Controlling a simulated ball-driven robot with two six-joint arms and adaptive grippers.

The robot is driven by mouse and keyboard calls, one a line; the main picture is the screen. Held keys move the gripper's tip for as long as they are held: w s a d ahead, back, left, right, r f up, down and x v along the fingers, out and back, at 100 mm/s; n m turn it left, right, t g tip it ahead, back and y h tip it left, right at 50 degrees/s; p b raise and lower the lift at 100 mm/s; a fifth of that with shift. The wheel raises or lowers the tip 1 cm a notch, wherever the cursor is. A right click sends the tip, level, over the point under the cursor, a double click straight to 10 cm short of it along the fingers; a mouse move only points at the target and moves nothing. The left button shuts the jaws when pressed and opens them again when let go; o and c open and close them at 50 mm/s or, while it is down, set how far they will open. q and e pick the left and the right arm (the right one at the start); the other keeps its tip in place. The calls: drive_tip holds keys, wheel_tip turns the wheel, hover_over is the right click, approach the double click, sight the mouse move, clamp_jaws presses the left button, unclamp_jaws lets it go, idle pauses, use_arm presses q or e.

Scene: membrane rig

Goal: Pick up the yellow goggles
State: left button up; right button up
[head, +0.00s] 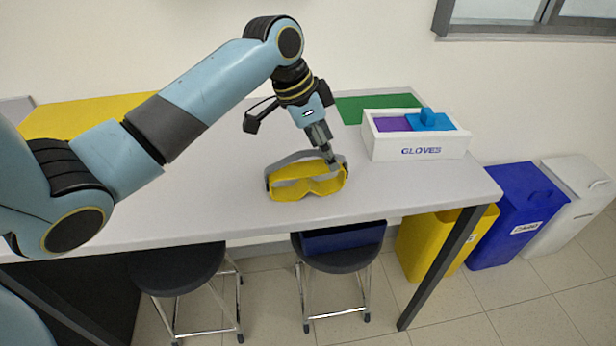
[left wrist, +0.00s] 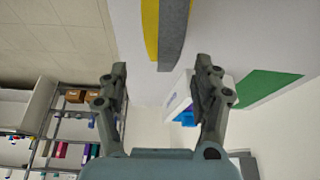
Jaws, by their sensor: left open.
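The yellow goggles (head: 309,187) lie on the light grey table near its front edge, with a grey strap looped behind the yellow frame. My left gripper (head: 336,162) reaches down from above at the goggles' right end, beside the strap. I cannot tell whether it touches them. In the left wrist view, the left gripper's two fingers (left wrist: 160,84) are spread apart with nothing between them. The goggles' yellow frame (left wrist: 150,28) and grey strap show just beyond the fingertips at the top. My right gripper is in neither view.
A white box marked GLOVES (head: 417,152) stands to the right of the goggles, with a green mat (head: 375,104) behind it. A yellow mat (head: 85,116) lies at the back left. Two black stools (head: 178,268) and several bins (head: 515,212) stand off the table. The table left of the goggles is clear.

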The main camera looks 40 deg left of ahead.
use_arm(q)
drive_tip(key=x, duration=0.4)
drive_tip(key=shift+a+f+p, duration=0.3)
drive_tip(key=shift+f+p, duration=0.05)
drive_tip(key=shift+p, duration=0.05)
drive_tip(key=shift+w+f, duration=0.1)
drive_tip(key=shift+f, duration=0.25)
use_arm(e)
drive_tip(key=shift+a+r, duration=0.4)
use_arm(q)
drive_tip(key=shift+c, duration=0.2)
drive_tip(key=c, duration=1.2)
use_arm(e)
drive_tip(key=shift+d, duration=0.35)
